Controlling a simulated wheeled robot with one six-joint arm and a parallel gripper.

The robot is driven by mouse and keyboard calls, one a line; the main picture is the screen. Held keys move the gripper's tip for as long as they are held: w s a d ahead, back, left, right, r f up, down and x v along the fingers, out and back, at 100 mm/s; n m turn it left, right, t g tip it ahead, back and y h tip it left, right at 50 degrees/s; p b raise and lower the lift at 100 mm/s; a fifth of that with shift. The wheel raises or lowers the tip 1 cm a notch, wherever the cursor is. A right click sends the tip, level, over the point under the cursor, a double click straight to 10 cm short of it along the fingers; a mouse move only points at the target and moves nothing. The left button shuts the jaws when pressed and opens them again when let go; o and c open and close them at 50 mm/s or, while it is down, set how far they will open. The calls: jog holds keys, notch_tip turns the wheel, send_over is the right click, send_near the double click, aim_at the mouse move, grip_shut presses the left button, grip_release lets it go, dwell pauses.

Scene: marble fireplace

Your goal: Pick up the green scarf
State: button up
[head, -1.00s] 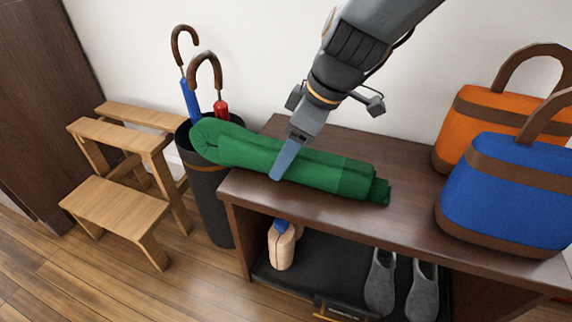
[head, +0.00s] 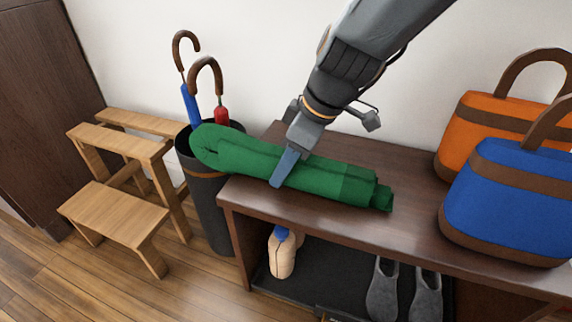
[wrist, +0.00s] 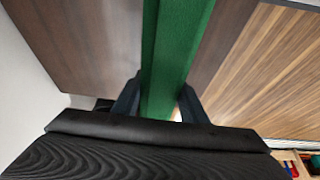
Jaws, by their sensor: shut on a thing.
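The green scarf (head: 335,182) is folded into a long roll. In the head view it lies along the brown bench top, with its left end sticking out past the bench edge towards the umbrella stand. My gripper (head: 280,178) reaches down from above and is shut on the scarf, left of its middle. In the wrist view the scarf (wrist: 172,50) runs between the two fingers (wrist: 160,105), one on each side. In the head view only the near finger shows clearly; the far one is hidden. I cannot tell whether the scarf still touches the bench.
The bench (head: 410,195) has an orange bag (head: 470,125) and a blue bag (head: 505,200) at its right. Grey slippers (head: 383,290) stand below. A black umbrella stand (head: 208,205) and a wooden step stool (head: 115,212) are to the left. A white wall is behind.

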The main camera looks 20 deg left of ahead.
jog(key=shift+s+r+p, duration=0.15)
jog(key=shift+r+p, duration=0.2)
jog(key=shift+r, duration=0.1)
notch_tip(320, 180, up, 6)
jog(key=p, duration=0.3)
jog(key=shift+r+p, duration=0.2)
jog(key=shift+p, duration=0.15)
jog(key=s+a+p, duration=0.1)
jog(key=s, duration=1.8)
jog(key=shift+s+a+f, duration=0.15)
jog(key=shift+s+a, duration=0.15)
jog(key=shift+p, duration=0.3)
